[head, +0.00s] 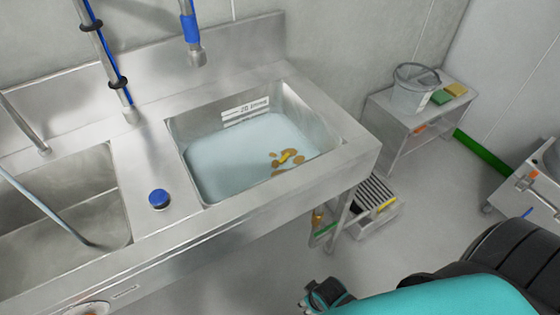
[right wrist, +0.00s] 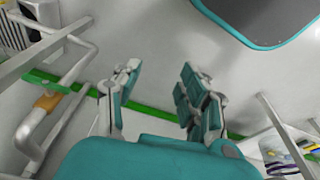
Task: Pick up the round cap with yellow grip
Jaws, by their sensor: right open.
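A small yellow piece (head: 287,155) shows in the right sink basin (head: 323,128), among several flat brown-orange round patches. It may be the yellow grip of the round cap; the cap's outline is too small to tell. The basin holds pale blue water. My right gripper (head: 324,292) is low at the bottom of the head view, in front of the sink and well apart from the basin. In the right wrist view its two fingers (right wrist: 158,95) are spread with nothing between them. My left gripper is not in view.
A blue round knob (head: 159,198) stands on the steel deck between the basins. A hose with a blue nozzle (head: 190,28) hangs above. A side table (head: 380,104) with a bucket (head: 413,90) and a striped step (head: 372,198) stand right of the sink.

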